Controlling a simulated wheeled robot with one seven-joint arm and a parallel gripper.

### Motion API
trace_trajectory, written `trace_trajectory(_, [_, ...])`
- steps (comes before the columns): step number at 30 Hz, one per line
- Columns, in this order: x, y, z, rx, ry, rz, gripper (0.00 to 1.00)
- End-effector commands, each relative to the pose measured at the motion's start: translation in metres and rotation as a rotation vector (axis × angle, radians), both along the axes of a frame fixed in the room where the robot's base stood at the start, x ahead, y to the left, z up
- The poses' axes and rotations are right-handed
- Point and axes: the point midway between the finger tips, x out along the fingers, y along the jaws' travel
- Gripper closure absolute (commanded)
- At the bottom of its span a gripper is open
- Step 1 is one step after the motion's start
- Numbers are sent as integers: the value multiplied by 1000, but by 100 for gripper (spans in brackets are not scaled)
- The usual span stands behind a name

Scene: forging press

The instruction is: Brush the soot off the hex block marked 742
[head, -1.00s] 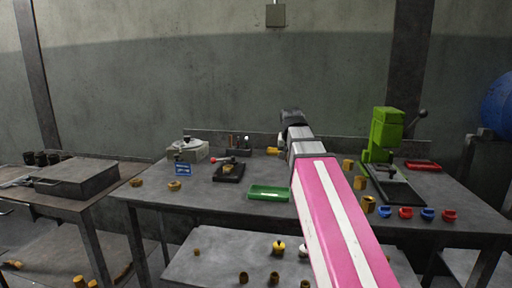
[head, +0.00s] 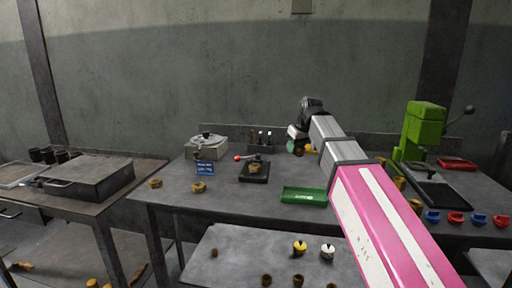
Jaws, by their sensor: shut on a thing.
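My gripper (head: 297,134) is above the back of the main table, to the right of the tool rack. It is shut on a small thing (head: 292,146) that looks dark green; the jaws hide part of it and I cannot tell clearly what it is. A brown block (head: 255,168) sits on a black fixture (head: 246,178) with a red-knobbed lever, to the left of and nearer than my gripper. No number 742 is readable on any block. Other brown blocks (head: 199,186) lie on the left of the table.
A dark rack (head: 253,143) with upright tools stands at the back. A green tray (head: 303,195) lies at the front edge. A grey device (head: 206,147) and blue sign (head: 204,168) stand left. A green press (head: 423,130) and coloured cups (head: 455,217) are right.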

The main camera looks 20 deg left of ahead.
Motion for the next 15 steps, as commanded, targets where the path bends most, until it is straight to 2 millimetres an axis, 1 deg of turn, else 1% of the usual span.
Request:
trace_trajectory(1, [-4,27,1,1,1,76,85])
trace_trajectory(3, [-13,56,2,0,0,179,85])
trace_trajectory(6, [-26,93,2,0,1,306,85])
trace_trajectory(9, [-38,120,3,0,0,403,85])
trace_trajectory(10, [-41,126,3,0,0,425,85])
trace_trajectory(12, [-46,138,3,-1,0,467,85])
trace_trajectory(15, [-51,146,3,-1,0,499,85])
